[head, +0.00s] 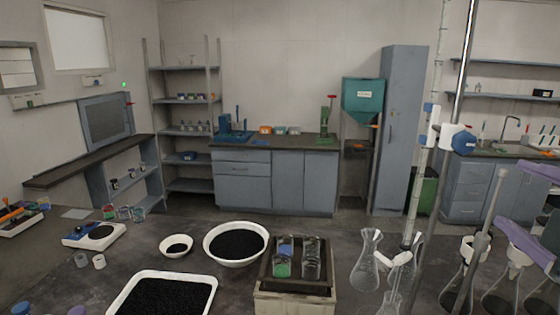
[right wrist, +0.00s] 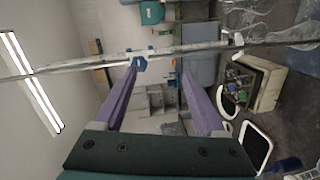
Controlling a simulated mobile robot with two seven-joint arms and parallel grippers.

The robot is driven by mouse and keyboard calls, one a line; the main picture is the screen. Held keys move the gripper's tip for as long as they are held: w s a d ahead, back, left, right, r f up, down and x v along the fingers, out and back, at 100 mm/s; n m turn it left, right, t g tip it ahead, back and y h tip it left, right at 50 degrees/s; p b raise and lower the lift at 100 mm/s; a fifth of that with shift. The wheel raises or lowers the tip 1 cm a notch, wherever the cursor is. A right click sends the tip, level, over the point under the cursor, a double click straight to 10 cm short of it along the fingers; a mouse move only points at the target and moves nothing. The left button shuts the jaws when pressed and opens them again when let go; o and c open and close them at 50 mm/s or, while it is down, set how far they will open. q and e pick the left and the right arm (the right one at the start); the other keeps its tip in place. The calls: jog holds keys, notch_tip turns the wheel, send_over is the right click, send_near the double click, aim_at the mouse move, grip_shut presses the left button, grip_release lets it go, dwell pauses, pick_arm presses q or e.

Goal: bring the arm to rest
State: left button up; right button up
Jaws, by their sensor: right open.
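My right gripper (head: 508,193) is at the right edge of the head view, with two purple fingers spread apart. In the right wrist view my right gripper (right wrist: 160,70) also shows open, with nothing held between its fingers. A burette with a blue-knobbed fitting (head: 463,140) and a metal rod stand close to the fingers in the head view. In the right wrist view the burette (right wrist: 185,50) crosses the picture beyond the fingertips. I cannot tell how near they are. My left gripper is not in view.
Glass flasks (head: 369,262) stand at the right front. A box (head: 295,303) with jars, a white bowl of black grains (head: 236,262), a white tray (head: 115,302) and a scale (head: 93,236) are to the left. Cabinets (head: 304,181) stand at the back.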

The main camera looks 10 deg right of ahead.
jog(key=s+a+f+m+g+y, duration=0.2)
jog(key=s+a+f+m+g, duration=0.3)
jog(key=s+f, duration=0.3)
jog(key=s+a+f+m+g+y, duration=0.2)
jog(key=s+a+f+m+g, duration=0.35)
jog(key=s, duration=0.35)
notch_tip(320, 180, up, 14)
jog(key=s+a+g+y+p, duration=0.1)
jog(key=s+p, duration=0.2)
jog(key=p, duration=1.2)
jog(key=shift+a+g, duration=0.1)
jog(key=shift+g, duration=0.15)
